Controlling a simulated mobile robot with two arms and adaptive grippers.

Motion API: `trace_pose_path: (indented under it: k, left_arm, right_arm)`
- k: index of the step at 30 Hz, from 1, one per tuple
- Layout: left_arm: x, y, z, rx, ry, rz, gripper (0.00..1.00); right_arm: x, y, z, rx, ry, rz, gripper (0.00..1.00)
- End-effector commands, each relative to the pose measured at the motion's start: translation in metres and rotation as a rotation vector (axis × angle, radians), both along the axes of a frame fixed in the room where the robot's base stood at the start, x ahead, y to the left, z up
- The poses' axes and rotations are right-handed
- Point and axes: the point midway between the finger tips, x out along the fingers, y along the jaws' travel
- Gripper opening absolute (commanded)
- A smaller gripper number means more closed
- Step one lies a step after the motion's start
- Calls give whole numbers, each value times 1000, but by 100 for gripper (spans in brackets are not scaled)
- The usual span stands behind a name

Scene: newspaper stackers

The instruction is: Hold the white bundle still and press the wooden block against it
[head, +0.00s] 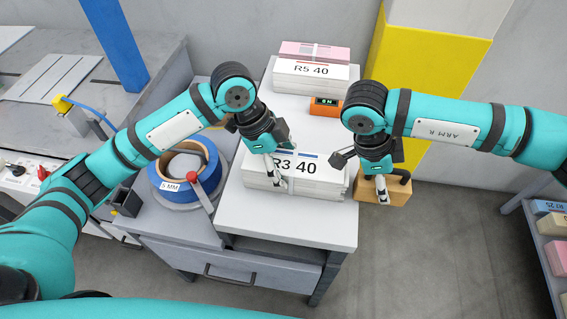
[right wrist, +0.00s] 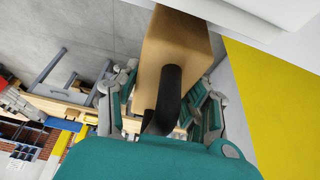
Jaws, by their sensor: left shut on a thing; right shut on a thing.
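The white bundle (head: 318,186), labelled R3 40, lies flat on the light table top. My left gripper (head: 278,172) is shut on it, its fingers at the bundle's upper left part. The wooden block (head: 397,191) is just right of the bundle, beyond the table's right edge. My right gripper (head: 380,186) is shut on the block's black handle. In the right wrist view the block (right wrist: 180,48) hangs below the black curved handle (right wrist: 169,98), near a white surface at the top. I cannot tell whether block and bundle touch.
Another bundle (head: 308,73), labelled R5 40 with pink on top, stands behind, near an orange display (head: 325,106). A yellow post (head: 430,60) rises behind the block. A shelf (head: 540,245) stands far right.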

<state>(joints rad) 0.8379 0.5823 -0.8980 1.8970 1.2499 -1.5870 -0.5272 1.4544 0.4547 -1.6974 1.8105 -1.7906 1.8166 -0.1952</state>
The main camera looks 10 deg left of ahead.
Motion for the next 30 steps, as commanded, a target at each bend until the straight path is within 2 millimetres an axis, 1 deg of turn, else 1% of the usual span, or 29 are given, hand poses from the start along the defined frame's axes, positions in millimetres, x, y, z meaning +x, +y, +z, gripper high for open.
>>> trace_pose_path:
  k: [17,30]
  left_arm:
    - [1,0,1,0,-3,2,9]
    - [1,0,1,0,-3,2,9]
  right_arm:
    - [0,0,0,0,-1,0,0]
    - [1,8,0,0,0,-1,0]
